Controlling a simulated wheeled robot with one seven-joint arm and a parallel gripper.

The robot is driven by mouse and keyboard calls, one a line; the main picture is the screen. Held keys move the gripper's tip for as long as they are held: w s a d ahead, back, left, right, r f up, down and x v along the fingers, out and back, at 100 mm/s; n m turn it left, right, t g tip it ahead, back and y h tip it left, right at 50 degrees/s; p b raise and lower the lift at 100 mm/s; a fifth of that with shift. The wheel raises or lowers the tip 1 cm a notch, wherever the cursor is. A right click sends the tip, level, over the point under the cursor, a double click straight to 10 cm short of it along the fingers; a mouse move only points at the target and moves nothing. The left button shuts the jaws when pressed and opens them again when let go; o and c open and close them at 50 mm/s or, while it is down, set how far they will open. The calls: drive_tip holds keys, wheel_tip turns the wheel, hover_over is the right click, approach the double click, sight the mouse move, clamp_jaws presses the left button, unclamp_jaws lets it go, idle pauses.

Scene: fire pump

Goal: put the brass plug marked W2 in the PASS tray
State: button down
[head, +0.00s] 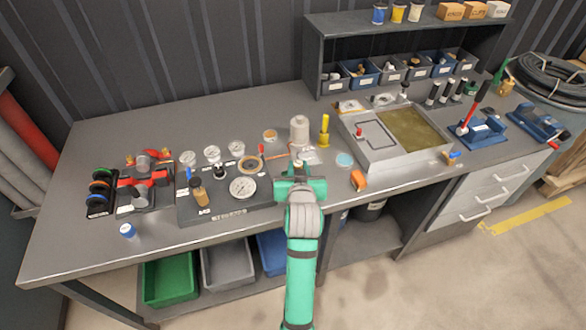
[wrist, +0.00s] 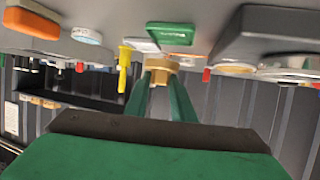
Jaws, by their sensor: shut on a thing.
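My gripper (wrist: 160,88) is shut on a brass plug (wrist: 160,66), held between the green fingertips above the bench. Its mark cannot be read in either view. In the head view my gripper (head: 299,170) is over the front middle of the bench, and the plug (head: 298,163) is a small spot at its tip. The wrist view looks upside down. In it a small green tray (wrist: 171,34) with a white label lies just beyond the plug, apart from it. The label is too small to read, so I cannot tell whether it is the PASS tray.
A dark gauge board (head: 225,208) lies left of my gripper. A yellow tool (head: 324,130) and a pale cylinder (head: 299,130) stand behind. An orange block (head: 358,180) and a metal basin (head: 385,155) are to the right. Green (head: 168,281) and grey bins (head: 227,265) sit under the bench.

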drive_tip(key=shift+w+a+f, duration=0.2)
drive_tip(key=shift+w+f, duration=0.15)
drive_tip(key=shift+f, duration=0.1)
drive_tip(key=shift+w+a+f, duration=0.15)
drive_tip(key=shift+a+f, duration=0.05)
drive_tip(key=shift+f, duration=0.7)
drive_tip(key=shift+w+a+f, duration=0.1)
drive_tip(key=shift+a+f, duration=0.05)
drive_tip(key=shift+f, duration=0.75)
drive_tip(key=shift+f, duration=0.1)
drive_tip(key=c, duration=1.5)
unclamp_jaws()
drive_tip(key=shift+f, duration=0.1)
